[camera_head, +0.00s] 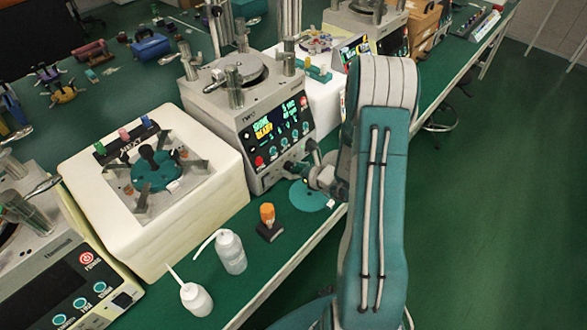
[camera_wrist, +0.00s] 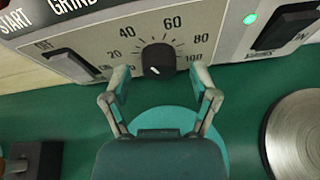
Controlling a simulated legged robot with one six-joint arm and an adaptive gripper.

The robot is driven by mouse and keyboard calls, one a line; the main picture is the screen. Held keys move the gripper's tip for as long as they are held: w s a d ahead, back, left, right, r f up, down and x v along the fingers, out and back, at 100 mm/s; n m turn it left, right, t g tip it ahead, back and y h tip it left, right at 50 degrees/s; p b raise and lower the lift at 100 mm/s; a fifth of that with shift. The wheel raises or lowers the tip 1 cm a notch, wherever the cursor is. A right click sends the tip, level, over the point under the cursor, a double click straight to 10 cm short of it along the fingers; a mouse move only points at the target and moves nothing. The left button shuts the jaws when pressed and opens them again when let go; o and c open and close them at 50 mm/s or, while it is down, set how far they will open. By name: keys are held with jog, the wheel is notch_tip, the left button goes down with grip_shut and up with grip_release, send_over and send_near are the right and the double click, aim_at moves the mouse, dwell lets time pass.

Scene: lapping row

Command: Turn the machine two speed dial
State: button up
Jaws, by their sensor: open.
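The speed dial (camera_wrist: 157,60) is a black knob with a white mark on its face, on a grey panel with a printed scale up to 100. My gripper (camera_wrist: 162,72) is open in the wrist view, with one fingertip on each side below the dial and a visible gap to the knob on both sides. In the head view my gripper (camera_head: 302,169) is at the lower front of the grey machine (camera_head: 222,103) with the lit screen; the dial cannot be made out there. I cannot tell how deep the fingertips reach along the knob.
A black rocker switch (camera_wrist: 70,62) is left of the dial; another switch (camera_wrist: 287,27) and a green lamp (camera_wrist: 250,18) are right. A round metal disc (camera_wrist: 296,135) lies at right. An orange-handled stamp (camera_head: 268,222) and white bottles (camera_head: 231,251) stand on the green bench left of my gripper.

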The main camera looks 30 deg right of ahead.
grip_shut()
jog(key=shift+n+h, duration=0.4)
jog(key=shift+n, duration=0.2)
grip_release()
